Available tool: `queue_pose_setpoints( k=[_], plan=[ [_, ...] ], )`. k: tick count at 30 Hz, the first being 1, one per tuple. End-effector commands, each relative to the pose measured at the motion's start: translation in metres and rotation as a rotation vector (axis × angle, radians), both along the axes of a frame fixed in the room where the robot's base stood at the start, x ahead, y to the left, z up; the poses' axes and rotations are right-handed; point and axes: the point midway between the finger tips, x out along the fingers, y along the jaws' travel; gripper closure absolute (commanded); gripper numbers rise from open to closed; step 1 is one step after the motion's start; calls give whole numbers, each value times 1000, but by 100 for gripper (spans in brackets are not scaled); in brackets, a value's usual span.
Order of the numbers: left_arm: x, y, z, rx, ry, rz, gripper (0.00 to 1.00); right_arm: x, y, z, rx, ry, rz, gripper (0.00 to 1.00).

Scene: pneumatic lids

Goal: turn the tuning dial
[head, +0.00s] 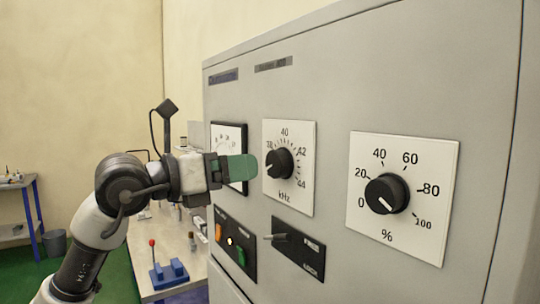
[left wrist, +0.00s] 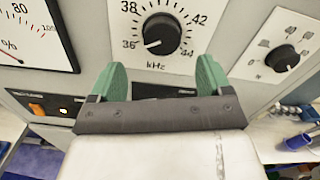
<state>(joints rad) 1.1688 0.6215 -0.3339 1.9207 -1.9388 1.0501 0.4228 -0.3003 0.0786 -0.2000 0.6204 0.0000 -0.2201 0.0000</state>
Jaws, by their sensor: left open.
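The tuning dial is a black round knob (head: 279,163) on a white kHz plate (head: 300,190) on the grey cabinet front. Its white pointer line points to the lower left, near the 36 end of the scale. The knob also shows in the left wrist view (left wrist: 161,33), ahead of my fingers. My left gripper (head: 243,167) has green fingers and is just left of the knob in the head view. In the left wrist view the fingers (left wrist: 162,73) are spread, with nothing between them, apart from the knob. My right gripper is not in view.
A larger % dial (head: 387,194) is on the right of the cabinet (head: 340,90). A meter (head: 228,137) is partly hidden behind my left gripper. Below are a panel with orange and green buttons (head: 236,243) and a toggle switch panel (head: 298,248). A workbench (head: 165,240) stands at left.

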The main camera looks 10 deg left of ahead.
Motion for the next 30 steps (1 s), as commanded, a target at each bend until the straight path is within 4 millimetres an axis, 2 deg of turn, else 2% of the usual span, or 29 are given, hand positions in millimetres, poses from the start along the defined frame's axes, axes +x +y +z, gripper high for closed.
queue_pose_setpoints(
  k=[1,3,10,15,23,30],
  plan=[
    [8,-9,5,-2,3,-4,21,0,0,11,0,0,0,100],
    [18,-19,5,-1,4,-4,21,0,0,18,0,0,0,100],
    [42,-42,3,-3,2,-3,21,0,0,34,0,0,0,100],
    [49,-49,1,-1,0,-2,21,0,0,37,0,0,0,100],
    [50,-50,0,-2,0,-1,21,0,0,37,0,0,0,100],
    [50,-50,0,-1,0,-2,56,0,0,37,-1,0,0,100]
  ],
)
